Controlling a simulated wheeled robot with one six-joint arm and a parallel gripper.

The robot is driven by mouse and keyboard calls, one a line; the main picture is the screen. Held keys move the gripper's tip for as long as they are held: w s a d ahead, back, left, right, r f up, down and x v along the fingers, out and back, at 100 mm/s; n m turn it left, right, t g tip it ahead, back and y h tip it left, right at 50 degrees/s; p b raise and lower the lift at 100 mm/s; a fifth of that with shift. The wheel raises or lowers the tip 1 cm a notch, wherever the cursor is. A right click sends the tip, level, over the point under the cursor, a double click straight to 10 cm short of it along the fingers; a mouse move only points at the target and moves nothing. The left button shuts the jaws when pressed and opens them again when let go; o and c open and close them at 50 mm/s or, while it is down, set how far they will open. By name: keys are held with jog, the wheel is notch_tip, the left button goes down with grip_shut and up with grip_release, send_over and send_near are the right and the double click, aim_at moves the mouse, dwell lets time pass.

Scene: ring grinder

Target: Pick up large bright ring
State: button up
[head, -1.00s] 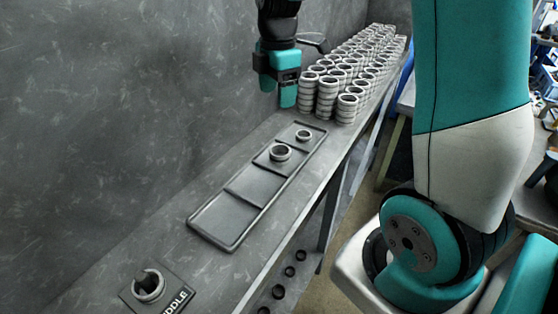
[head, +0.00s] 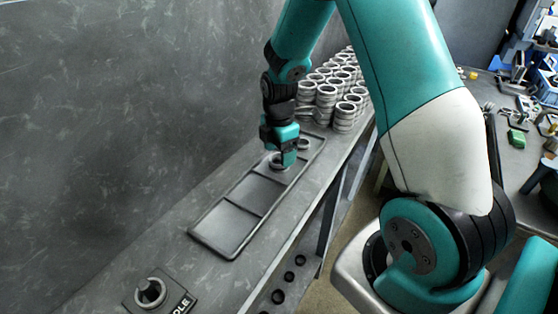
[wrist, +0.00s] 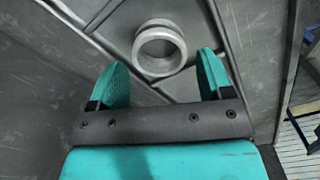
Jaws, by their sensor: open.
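The large bright ring (head: 273,163) lies flat in a compartment of the dark tray (head: 226,253), partly hidden by my gripper in the head view. In the wrist view the ring (wrist: 160,70) shows whole, with an open centre. My gripper (head: 288,157) is low over the ring, with its fingers pointing down. In the wrist view its two teal fingers (wrist: 161,64) are apart and empty, and the ring appears between and just beyond their tips. I cannot tell the exact height gap.
A smaller ring (head: 303,144) lies in the tray's far compartment. Several tall ring stacks (head: 342,117) stand behind the tray. A grey wall runs along the left. A labelled plate with a notched ring (head: 150,292) sits at the near end. The nearer tray compartments are empty.

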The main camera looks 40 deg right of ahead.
aim_at(279, 159)
notch_tip(279, 159, down, 3)
jog(key=shift+f, duration=0.15)
jog(key=shift+c, duration=0.4)
jog(key=c, duration=0.7)
